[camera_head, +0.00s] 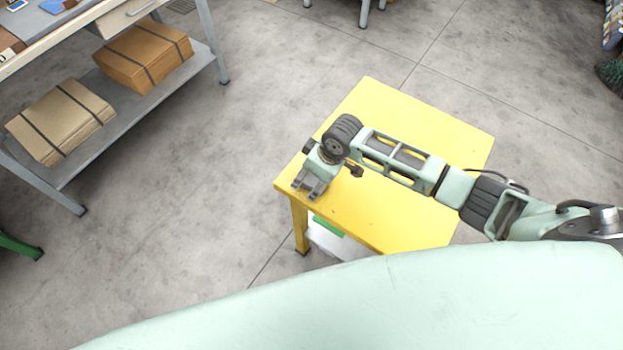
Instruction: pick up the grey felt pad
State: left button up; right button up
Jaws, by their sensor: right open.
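My right arm reaches in from the right across a yellow table (400,110). My right gripper (308,192) is over the table's left corner, pointing down toward the near edge. It is open, and I see nothing between its fingers. I cannot make out a grey felt pad anywhere in this view; the gripper and arm hide part of the tabletop. My left gripper is not in view.
Under the yellow table a green item (328,227) shows on a pale surface (335,242). A workbench at upper left has a lower shelf (130,108) with brown cardboard bundles (143,54). The floor between is clear.

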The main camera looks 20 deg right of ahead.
aim_at(313, 179)
jog(key=c, duration=0.6)
jog(key=shift+c, duration=0.9)
jog(key=c, duration=0.4)
jog(key=shift+c, duration=0.2)
jog(key=shift+w+r, duration=0.1)
jog(key=shift+r, duration=0.2)
notch_tip(313, 179, up, 4)
jog(key=shift+f+b, duration=0.1)
jog(key=shift+b, duration=0.25)
pick_arm(q)
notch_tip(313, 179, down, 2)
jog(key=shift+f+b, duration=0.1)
jog(key=shift+b, duration=0.65)
pick_arm(e)
jog(key=s+d+r, duration=0.3)
jog(key=d+r, duration=0.3)
jog(key=d, duration=0.5)
jog(key=shift+s+d+r, duration=0.15)
jog(key=shift+s+r, duration=0.05)
jog(key=shift+r, duration=0.1)
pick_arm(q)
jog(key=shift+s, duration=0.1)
